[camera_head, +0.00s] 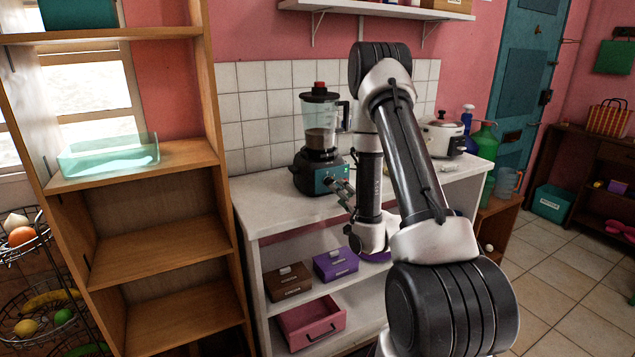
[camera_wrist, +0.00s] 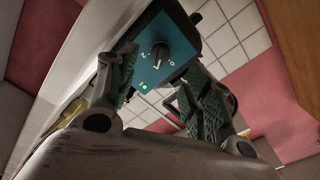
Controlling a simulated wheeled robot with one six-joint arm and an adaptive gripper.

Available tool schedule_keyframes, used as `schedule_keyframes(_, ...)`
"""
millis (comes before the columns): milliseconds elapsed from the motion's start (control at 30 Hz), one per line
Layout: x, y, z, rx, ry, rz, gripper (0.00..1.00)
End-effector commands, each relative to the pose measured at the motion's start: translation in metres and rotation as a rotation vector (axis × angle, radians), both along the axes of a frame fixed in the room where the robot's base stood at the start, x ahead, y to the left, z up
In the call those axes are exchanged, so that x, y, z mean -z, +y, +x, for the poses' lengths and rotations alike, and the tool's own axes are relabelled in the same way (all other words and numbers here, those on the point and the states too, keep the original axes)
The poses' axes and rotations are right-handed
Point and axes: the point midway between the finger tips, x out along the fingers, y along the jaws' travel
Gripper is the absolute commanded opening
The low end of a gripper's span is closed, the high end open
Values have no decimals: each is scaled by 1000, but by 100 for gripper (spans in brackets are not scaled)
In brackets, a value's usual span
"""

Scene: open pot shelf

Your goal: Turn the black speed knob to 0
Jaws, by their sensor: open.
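The blender (camera_head: 319,136) stands on the white counter, with a clear jar holding something brown and a red-topped lid. Its teal control panel (camera_wrist: 146,72) fills the middle of the wrist view. The black speed knob (camera_wrist: 160,52) sits on it, with the marks 2, 1 and 0 beside it and a lit green light below. Which mark the knob points to is hard to tell. My gripper (camera_wrist: 158,64) is open, its two fingers apart on either side of the panel, with the knob between and beyond their tips. In the head view my gripper (camera_head: 342,193) is in front of the panel.
The white counter (camera_head: 270,200) is clear left of the blender. A rice cooker (camera_head: 443,134) stands further right, partly behind my arm. A wooden shelf (camera_head: 165,255) rises at the left. Boxes (camera_head: 335,264) lie on the shelf below the counter.

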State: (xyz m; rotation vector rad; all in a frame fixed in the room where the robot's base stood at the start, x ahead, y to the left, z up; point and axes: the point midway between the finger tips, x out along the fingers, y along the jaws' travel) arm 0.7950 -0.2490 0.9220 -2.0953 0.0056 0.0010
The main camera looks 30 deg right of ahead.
Motion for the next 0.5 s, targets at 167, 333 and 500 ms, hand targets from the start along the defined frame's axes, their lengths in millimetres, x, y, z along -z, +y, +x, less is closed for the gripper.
schedule_keyframes(167, -1, 1, 22, -3, -7, 2, 51)
schedule_keyframes(333, -1, 1, 52, -2, -6, 1, 51)
schedule_keyframes(500, 0, 0, 71, -1, -4, 1, 51)
